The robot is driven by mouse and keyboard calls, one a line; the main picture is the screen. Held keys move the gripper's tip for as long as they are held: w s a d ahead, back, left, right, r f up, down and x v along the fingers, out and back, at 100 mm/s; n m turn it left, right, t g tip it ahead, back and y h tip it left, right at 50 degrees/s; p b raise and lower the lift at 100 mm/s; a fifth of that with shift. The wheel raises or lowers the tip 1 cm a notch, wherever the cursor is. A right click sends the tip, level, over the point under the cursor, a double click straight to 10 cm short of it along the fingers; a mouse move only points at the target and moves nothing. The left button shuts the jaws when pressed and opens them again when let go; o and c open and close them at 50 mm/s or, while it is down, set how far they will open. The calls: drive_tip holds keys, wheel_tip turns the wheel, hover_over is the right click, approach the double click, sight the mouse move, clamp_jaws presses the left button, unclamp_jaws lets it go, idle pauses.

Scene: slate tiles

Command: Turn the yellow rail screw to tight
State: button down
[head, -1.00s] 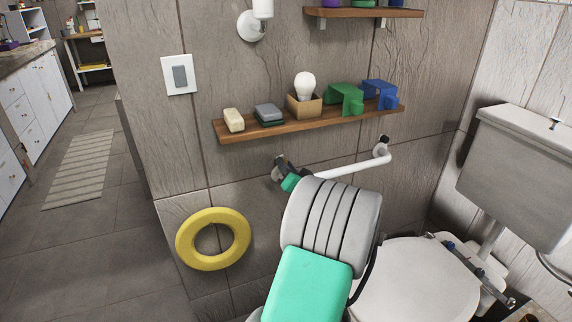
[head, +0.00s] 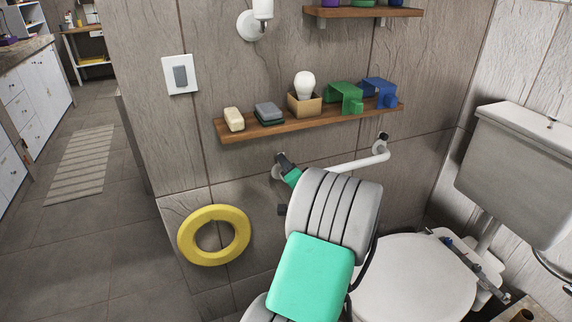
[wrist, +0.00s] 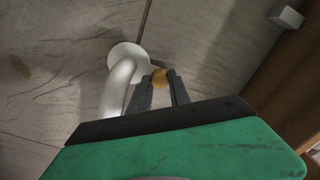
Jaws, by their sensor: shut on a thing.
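The yellow rail screw (wrist: 160,78) shows in the wrist view, at the edge of the round white mounting plate of the rail. My gripper (wrist: 162,84) is shut on it, one dark fingertip on each side. In the head view my gripper (head: 281,162) is at the left end of the white rail (head: 358,162), against the tiled wall, and the screw is hidden there. The rail's white bar (wrist: 116,90) runs down and left from the plate (wrist: 126,60) in the wrist view. I cannot tell how tight the screw is.
A wooden shelf (head: 222,134) with soap, a boxed bulb and green and blue holders is just above my gripper. A yellow ring (head: 185,240) hangs at the lower left. The toilet (head: 415,285) stands at the lower right. Floor (head: 80,250) at the left is clear.

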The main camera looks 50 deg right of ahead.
drive_tip(key=c, duration=1.2)
unclamp_jaws()
